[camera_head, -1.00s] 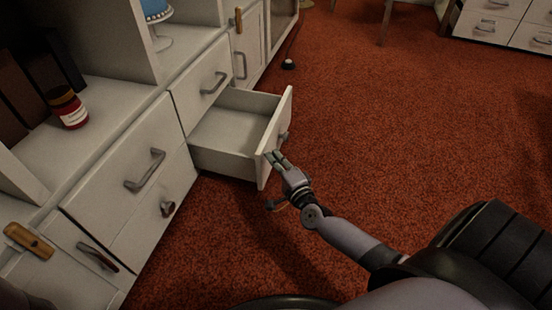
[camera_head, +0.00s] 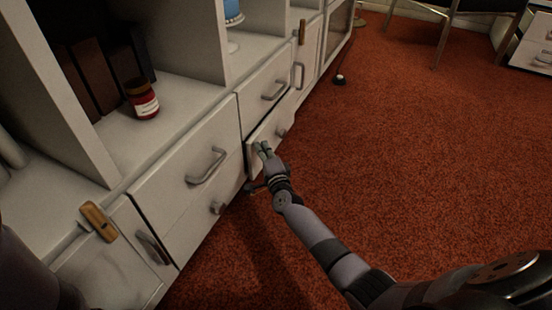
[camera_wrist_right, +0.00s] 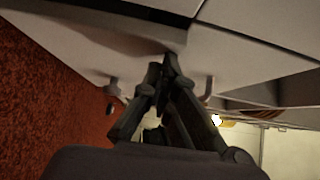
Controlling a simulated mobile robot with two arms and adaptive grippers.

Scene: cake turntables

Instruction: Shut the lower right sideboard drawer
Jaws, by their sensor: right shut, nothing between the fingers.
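The lower right sideboard drawer (camera_head: 270,132) has a white front with a grey handle (camera_head: 282,130). Its front sits almost in line with the sideboard, with a narrow dark gap along its upper and left edges in the head view. My right gripper (camera_head: 262,148) is shut and empty, its fingertips at the lower left part of this drawer front, seemingly touching it. In the right wrist view the shut fingers (camera_wrist_right: 166,64) point at a pale panel. The drawer's inside is hidden. My left gripper is out of view.
The upper right drawer (camera_head: 266,92) and the left drawers (camera_head: 190,170) look shut. A red-labelled jar (camera_head: 143,100) and dark books (camera_head: 95,80) stand on the shelf. Red carpet (camera_head: 400,150) lies clear to the right; a chair (camera_head: 446,30) is at the back.

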